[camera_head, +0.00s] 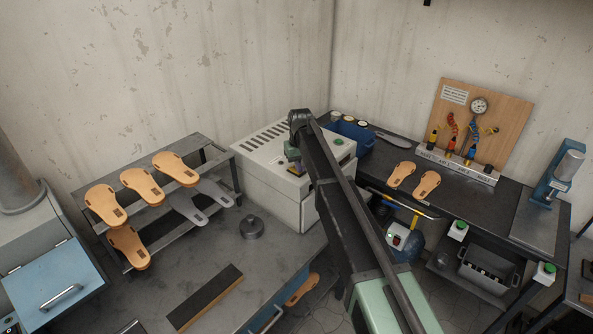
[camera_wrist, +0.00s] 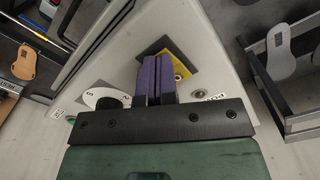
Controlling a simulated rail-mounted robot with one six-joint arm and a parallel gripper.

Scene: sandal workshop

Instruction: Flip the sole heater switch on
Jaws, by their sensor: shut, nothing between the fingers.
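The sole heater (camera_head: 265,155) is a pale grey box with slotted vents on top, in the middle of the head view. In the wrist view its pale casing (camera_wrist: 205,35) fills the middle. A yellow switch plate (camera_wrist: 181,66) on a dark backing sits on it, partly hidden behind my fingers, so the lever's position cannot be told. My gripper (camera_wrist: 157,62) has its purple fingers together and empty, in front of the plate. Contact cannot be told. A small dark green round lamp (camera_wrist: 198,92) sits beside a label.
A white dial with a black knob (camera_wrist: 109,102) is left of my fingers. A rack with orange soles (camera_head: 143,185) stands left of the heater. A blue bin (camera_head: 352,134) and a dark bench (camera_head: 450,190) are on the right. A round weight (camera_head: 252,228) lies on the near table.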

